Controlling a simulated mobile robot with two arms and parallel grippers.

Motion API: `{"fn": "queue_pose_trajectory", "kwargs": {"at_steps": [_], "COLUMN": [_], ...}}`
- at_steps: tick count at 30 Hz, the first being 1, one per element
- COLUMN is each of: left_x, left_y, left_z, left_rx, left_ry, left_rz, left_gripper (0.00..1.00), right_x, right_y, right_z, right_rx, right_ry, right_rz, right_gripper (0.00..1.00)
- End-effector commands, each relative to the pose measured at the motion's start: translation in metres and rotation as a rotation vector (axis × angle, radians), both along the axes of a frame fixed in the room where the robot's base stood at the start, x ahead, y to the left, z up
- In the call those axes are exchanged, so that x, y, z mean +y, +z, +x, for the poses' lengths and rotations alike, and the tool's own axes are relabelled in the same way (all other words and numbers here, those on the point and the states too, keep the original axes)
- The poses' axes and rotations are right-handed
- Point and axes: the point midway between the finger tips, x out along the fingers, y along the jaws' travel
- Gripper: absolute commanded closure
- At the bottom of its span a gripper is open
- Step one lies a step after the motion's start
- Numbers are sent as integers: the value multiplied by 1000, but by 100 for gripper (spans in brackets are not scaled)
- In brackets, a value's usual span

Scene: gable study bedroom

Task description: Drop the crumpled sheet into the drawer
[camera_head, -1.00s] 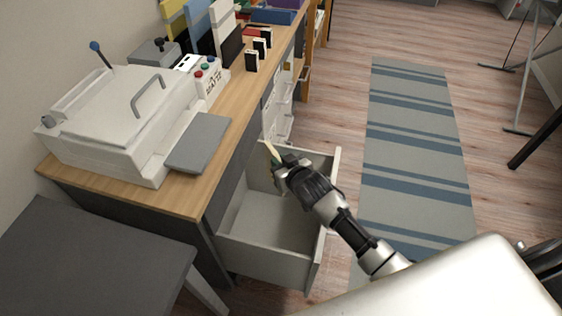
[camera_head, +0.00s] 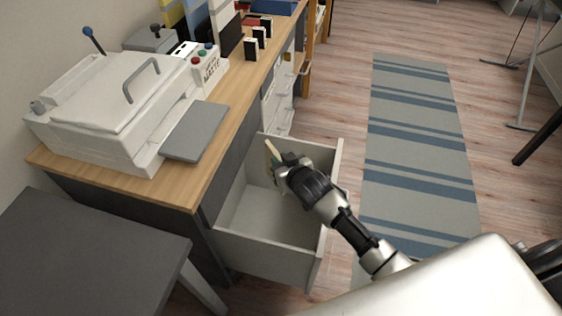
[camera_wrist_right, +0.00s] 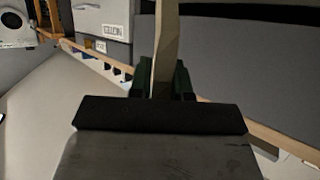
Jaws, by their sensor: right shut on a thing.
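The open drawer (camera_head: 270,258) sticks out from the desk's front and looks empty where I can see inside. My right gripper (camera_head: 275,160) is over the drawer's far part, at about rim height. It is shut on a thin, pale cream sheet (camera_head: 270,150), which points up and to the left out of the fingers. In the right wrist view the sheet (camera_wrist_right: 166,45) stands as a narrow strip between the green-dark fingertips (camera_wrist_right: 163,80). From this edge-on side I cannot tell how crumpled it is. My left gripper is not in view.
The wooden desk (camera_head: 180,190) carries a white press machine (camera_head: 110,115) with a grey plate (camera_head: 195,131). A dark grey table (camera_head: 85,260) stands at the lower left. A striped rug (camera_head: 415,150) lies on open floor to the right.

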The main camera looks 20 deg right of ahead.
Motion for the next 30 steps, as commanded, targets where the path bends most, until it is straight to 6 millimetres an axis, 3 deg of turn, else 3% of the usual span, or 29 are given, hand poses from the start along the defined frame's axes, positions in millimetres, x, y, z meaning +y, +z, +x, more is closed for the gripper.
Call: {"fn": "queue_pose_trajectory", "kwargs": {"at_steps": [3,4,9,20,30], "left_x": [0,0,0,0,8], "left_y": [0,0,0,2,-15], "left_z": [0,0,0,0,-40], "left_rx": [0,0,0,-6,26], "left_ry": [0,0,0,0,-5], "left_rz": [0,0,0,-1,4], "left_gripper": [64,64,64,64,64], "right_x": [0,0,0,-1,-12], "right_y": [0,0,0,3,27], "right_z": [0,0,0,-5,-62], "right_rx": [-1,-1,0,0,2], "right_ry": [0,0,0,0,0], "right_rz": [0,0,0,0,0], "right_gripper": [100,77,52,52,52]}}
